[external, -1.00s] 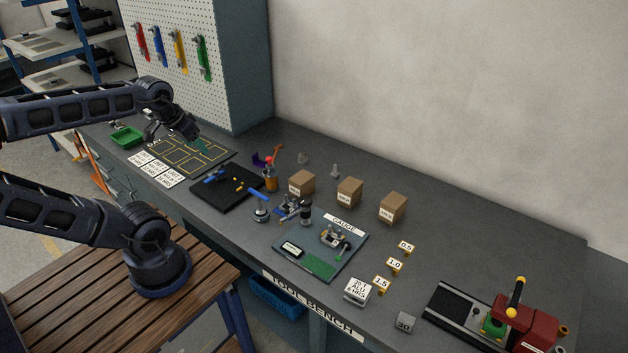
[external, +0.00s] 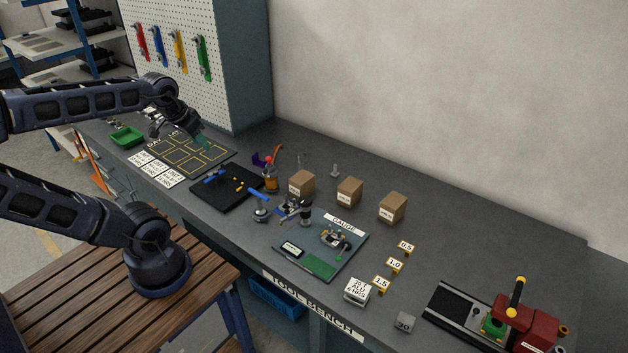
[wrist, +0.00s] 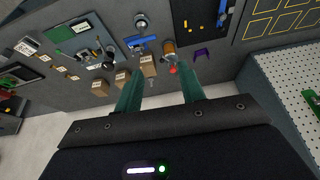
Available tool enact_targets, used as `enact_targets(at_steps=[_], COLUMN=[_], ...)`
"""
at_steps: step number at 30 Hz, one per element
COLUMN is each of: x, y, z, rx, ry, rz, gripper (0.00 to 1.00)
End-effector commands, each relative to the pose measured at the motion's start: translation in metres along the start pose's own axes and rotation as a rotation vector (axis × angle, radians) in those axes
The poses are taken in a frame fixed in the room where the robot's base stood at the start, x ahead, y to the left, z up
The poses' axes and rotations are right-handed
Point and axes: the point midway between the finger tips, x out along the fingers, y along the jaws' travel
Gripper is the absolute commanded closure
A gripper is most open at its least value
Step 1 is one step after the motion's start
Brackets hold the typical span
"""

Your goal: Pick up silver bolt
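A small upright silver-grey piece (external: 335,170), which may be the silver bolt, stands on the bench behind the cardboard boxes in the external view. A second small grey piece (external: 302,159) is to its left; it is too small to identify surely. I cannot make out either one in the wrist view, where my fingers and gripper body cover part of the bench. My gripper (wrist: 160,76) has two teal fingers spread apart with nothing held between them. In the external view my gripper (external: 201,142) is above the yellow-lined mat, left of both grey pieces and apart from them.
Cardboard boxes (external: 349,192) stand in front of the grey pieces. An orange jar (external: 271,184) and a purple piece (external: 258,161) are to their left. A pegboard cabinet (external: 246,70) rises behind the mat (external: 222,158). The bench back right is clear.

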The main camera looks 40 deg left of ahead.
Motion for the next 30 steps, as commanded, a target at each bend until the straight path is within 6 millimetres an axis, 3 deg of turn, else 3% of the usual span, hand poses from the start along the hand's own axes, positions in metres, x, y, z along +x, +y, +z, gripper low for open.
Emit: enact_targets(at_steps=[14,23,30], x=[0.045,0.096,0.149], y=[0.024,0.042,0.057], z=[-0.122,-0.195,-0.247], rx=[0.203,0.327,0.419], ry=[-0.028,-0.037,-0.038], rz=[0.050,0.094,0.134], gripper=[0.61,0.61,0.61])
